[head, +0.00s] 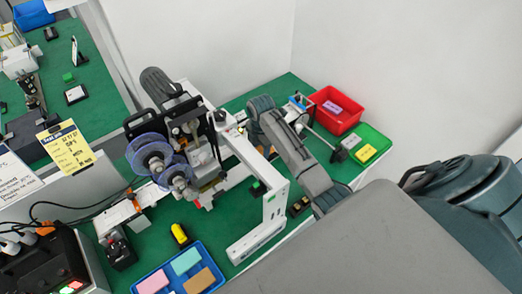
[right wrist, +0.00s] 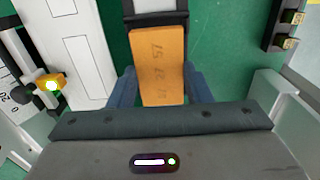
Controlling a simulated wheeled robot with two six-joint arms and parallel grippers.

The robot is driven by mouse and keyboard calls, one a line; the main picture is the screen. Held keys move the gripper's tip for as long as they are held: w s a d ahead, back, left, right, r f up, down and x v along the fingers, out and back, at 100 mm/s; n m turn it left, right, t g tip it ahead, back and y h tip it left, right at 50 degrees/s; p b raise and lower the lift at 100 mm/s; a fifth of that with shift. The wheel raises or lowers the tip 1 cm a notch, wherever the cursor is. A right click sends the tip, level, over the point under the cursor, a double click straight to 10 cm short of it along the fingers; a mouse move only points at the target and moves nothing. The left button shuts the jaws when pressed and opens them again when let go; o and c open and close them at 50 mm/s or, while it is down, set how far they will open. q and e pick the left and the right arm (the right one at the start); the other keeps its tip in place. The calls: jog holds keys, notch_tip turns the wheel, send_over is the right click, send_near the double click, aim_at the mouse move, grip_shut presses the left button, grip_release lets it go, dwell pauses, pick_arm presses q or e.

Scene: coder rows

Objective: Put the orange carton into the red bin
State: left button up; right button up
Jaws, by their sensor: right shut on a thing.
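The orange carton (right wrist: 162,62) is between the blue-grey fingers of my right gripper (right wrist: 163,88) in the right wrist view. Dark printed marks show on its upper face. Its far end meets a grey and black part, and I cannot tell whether it touches it. In the head view my right forearm comes in from the lower right, and I cannot make out the held carton there. The red bin (head: 350,118) stands at the back right of the green table with a purple carton (head: 333,107) in it. My left gripper is not in view.
A green tray (head: 375,138) with yellow and grey cartons sits beside the bin. A white machine with clear reels (head: 150,152) stands mid-table. A blue tray (head: 172,268) with several cartons is at the front. A black button box (right wrist: 286,25) is near the gripper.

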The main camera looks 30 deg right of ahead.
jog(key=shift+r, duration=1.5)
jog(key=shift+s+f, duration=0.1)
